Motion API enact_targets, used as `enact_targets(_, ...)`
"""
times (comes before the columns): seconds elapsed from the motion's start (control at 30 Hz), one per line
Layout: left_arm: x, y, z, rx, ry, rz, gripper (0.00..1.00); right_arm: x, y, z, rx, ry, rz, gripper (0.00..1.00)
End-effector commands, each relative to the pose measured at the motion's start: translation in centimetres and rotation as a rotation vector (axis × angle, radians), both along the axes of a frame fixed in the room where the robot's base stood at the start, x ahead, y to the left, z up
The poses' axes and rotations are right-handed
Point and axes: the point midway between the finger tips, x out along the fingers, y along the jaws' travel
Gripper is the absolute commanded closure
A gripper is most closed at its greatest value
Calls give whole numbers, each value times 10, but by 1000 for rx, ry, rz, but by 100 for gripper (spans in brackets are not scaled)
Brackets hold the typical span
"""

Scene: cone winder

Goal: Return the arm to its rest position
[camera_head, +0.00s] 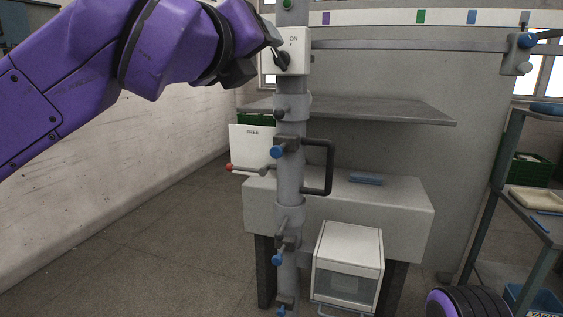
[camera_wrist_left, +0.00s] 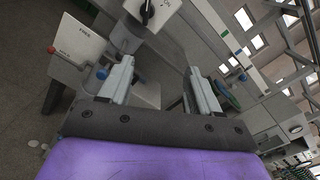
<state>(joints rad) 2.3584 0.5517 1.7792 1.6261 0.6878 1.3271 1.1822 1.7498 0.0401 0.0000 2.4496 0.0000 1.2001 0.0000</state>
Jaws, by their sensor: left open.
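My left arm (camera_head: 170,45) is purple and comes in from the upper left in the head view. Its gripper (camera_head: 258,55) is beside the white switch box (camera_head: 298,42) at the top of the grey post; the arm partly hides the fingers. In the left wrist view the two grey fingers of the gripper (camera_wrist_left: 160,68) are spread apart with nothing held between them. The black switch knob (camera_head: 282,62) is close to the gripper in the head view, and it lies beyond the fingertips in the wrist view (camera_wrist_left: 148,11). My right gripper is not in view.
The grey post (camera_head: 289,170) carries a black handle (camera_head: 329,167) and blue-knobbed clamps. A grey shelf (camera_head: 390,110) lies behind. A rack (camera_head: 500,170) stands right. The left floor is clear.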

Motion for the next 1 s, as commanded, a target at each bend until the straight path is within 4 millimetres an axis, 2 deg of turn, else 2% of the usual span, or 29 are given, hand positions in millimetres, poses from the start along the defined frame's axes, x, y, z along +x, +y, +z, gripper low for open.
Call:
enact_targets(0.27,-1,-11,0,242,-115,-6,37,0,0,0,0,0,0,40)
enact_targets(0.43,10,-29,-38,530,-195,16,37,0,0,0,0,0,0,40)
enact_targets(0.57,25,-42,-84,747,-221,20,37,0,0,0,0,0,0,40)
enact_targets(0.67,36,-52,-129,922,-230,8,37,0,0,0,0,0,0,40)
enact_targets(0.77,48,-61,-189,1127,-235,-24,37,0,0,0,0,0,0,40)
enact_targets(0.87,55,-66,-269,1375,-234,-93,37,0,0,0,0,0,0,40)
enact_targets(0.9,55,-66,-306,1480,-234,-132,37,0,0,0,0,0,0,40)
enact_targets(0.97,52,-62,-361,1632,-232,-200,37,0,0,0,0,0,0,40)
enact_targets(1.0,48,-58,-398,1727,-230,-252,37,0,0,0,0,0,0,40)
